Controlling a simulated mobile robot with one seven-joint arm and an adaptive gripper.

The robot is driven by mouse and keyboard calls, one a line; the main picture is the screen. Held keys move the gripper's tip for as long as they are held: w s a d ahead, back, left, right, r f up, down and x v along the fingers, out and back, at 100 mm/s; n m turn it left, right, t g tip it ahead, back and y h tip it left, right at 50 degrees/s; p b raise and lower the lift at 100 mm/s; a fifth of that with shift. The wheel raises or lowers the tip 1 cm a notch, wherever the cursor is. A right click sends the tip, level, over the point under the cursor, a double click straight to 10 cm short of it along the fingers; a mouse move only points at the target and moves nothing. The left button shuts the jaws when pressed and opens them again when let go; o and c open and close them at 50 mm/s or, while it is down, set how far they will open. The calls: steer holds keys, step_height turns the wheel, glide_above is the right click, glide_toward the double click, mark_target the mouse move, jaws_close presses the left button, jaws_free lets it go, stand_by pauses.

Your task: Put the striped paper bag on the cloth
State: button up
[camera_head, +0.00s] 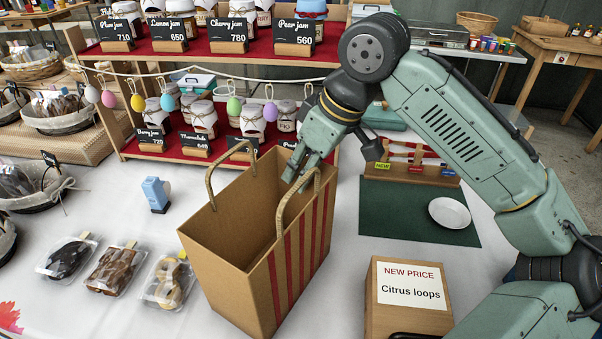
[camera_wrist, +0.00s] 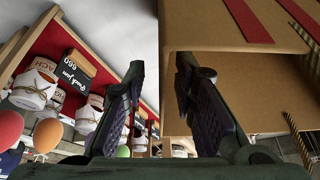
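The striped paper bag (camera_head: 250,250) is brown with red stripes and two looped handles. It stands upright and open on the white table cover, left of the dark green cloth (camera_head: 390,222). A white plate (camera_head: 449,212) lies on the right part of the cloth. My gripper (camera_head: 298,172) is at the bag's far right rim, near the handles. In the wrist view my gripper (camera_wrist: 160,75) has its fingers apart, with the bag (camera_wrist: 215,28) filling the right side. The right finger overlaps the bag; I cannot tell whether either finger touches it.
A Citrus loops box (camera_head: 410,300) stands right of the bag, in front of the cloth. A jam shelf (camera_head: 200,62) with hanging eggs is behind. The cloth's left part is clear.

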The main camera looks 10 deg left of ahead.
steer(key=v, duration=1)
steer(key=shift+r, duration=0.2)
steer(key=shift+d, duration=0.1)
